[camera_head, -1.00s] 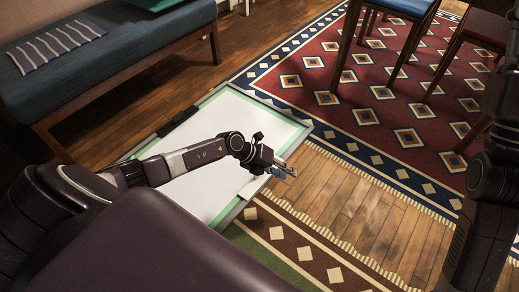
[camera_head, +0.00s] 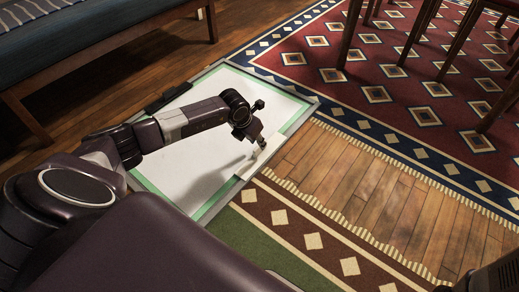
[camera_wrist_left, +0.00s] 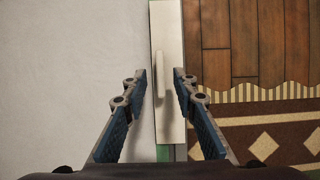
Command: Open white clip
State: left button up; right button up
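The white clip (camera_wrist_left: 166,60) is a long pale bar with a narrow raised handle (camera_wrist_left: 186,80), lying along the edge of a white board. In the head view the clip (camera_head: 257,160) sits at the board's right edge, partly behind my gripper. My left gripper (camera_wrist_left: 161,78) is open, its two blue-padded fingers apart. The clip's bar shows between the fingertips, with the handle close to the right finger; I cannot tell whether they touch. My left gripper (camera_head: 261,141) points down over the clip in the head view.
The white board (camera_head: 205,165) has a green border and grey frame and lies low over the floor. A black clip (camera_head: 168,97) is on its left edge. A blue bench (camera_head: 90,45) stands at upper left. A patterned rug (camera_head: 400,90) with chair legs is at upper right.

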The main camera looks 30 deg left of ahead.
aim_at(262, 151)
pick_arm(q)
jog(key=shift+b+x, duration=1.1)
jog(key=shift+x, duration=0.85)
grip_shut()
